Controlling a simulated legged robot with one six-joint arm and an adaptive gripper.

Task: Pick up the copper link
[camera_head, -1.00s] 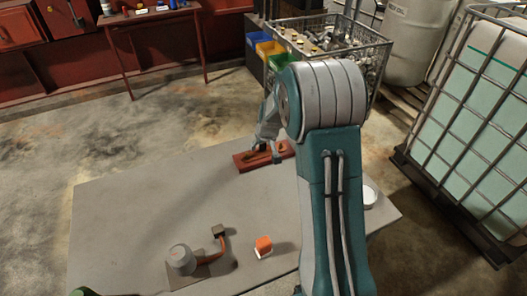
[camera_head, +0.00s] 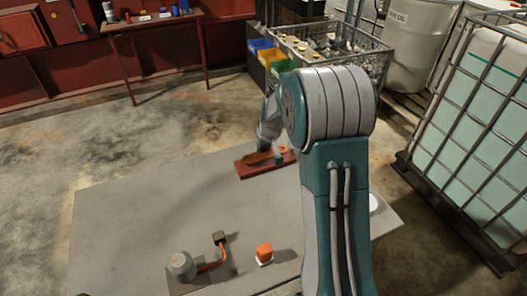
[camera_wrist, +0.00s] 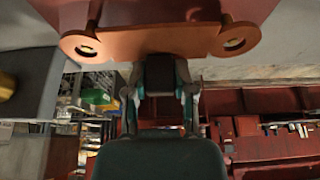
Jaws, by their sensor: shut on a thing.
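The copper link (camera_wrist: 160,40) is a flat reddish-copper bar with rounded ends across the top of the wrist view. A brass post stands at each end hole; I cannot tell whether the link is seated or slightly raised. My gripper (camera_wrist: 160,72) is shut on the link's middle. In the head view my gripper (camera_head: 266,147) is over the red board (camera_head: 249,171) at the table's far edge. Part of the link (camera_head: 258,157) shows there, and the arm hides some of the board.
The grey table (camera_head: 140,215) is mostly bare. Near its front are a grey cylinder with an orange strap (camera_head: 182,266) and an orange-and-white block (camera_head: 264,254). A caged tank (camera_head: 480,130) stands at right. Coloured bins (camera_head: 268,57) and a wire basket (camera_head: 345,55) stand behind.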

